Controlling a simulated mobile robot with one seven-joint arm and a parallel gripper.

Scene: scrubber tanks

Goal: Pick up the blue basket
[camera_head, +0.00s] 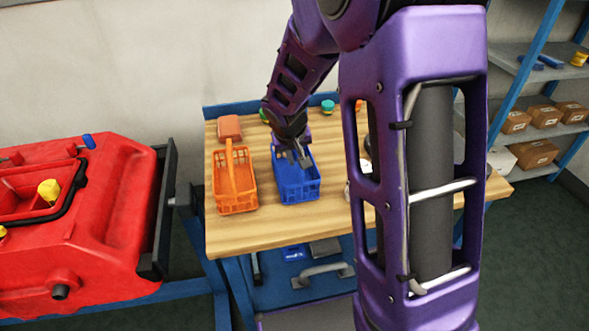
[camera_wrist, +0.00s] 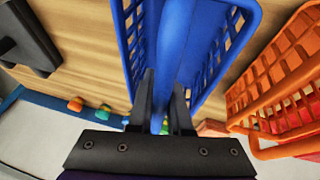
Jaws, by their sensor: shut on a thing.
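The blue basket (camera_head: 298,187) stands on the wooden table (camera_head: 265,230), right beside an orange basket (camera_head: 234,195). It has slatted sides and a handle arching over its middle. My gripper (camera_head: 297,155) is at the top of the blue basket, pointing down. In the wrist view the two fingers of my gripper (camera_wrist: 162,90) are shut on the blue handle (camera_wrist: 172,60), one on each side of it. The basket walls (camera_wrist: 238,35) show on both sides. I cannot tell whether the basket's bottom touches the table.
The orange basket (camera_wrist: 275,85) is close by in the wrist view. A reddish-brown block (camera_head: 229,127) and small coloured items (camera_head: 327,106) lie at the table's back. A red machine (camera_head: 75,220) stands left. Shelves with boxes (camera_head: 545,117) stand right. My arm hides the table's right part.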

